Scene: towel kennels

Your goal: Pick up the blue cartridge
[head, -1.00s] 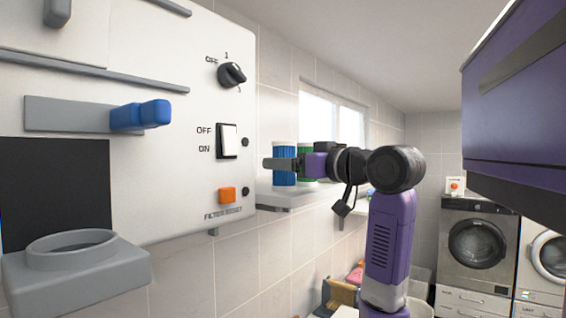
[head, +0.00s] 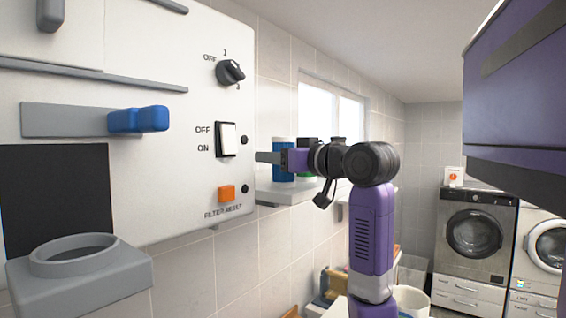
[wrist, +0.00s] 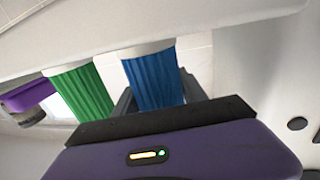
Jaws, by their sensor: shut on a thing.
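The blue cartridge (head: 284,174), a pleated cylinder with white ends, is upright at the wall shelf in the head view. My gripper (head: 270,157) reaches across it from the right, with its fingers at the cartridge's upper half. In the wrist view the blue cartridge (wrist: 153,78) sits between the two grey fingers (wrist: 155,95), which are shut on it. Its lower end is close to the shelf top; I cannot tell whether they touch.
A green cartridge (wrist: 82,92) stands close beside the blue one. The shelf (head: 290,193) is pale and narrow. A white panel (head: 185,185) with a knob, switch and orange button is just left of my gripper. Washing machines (head: 474,235) stand far right.

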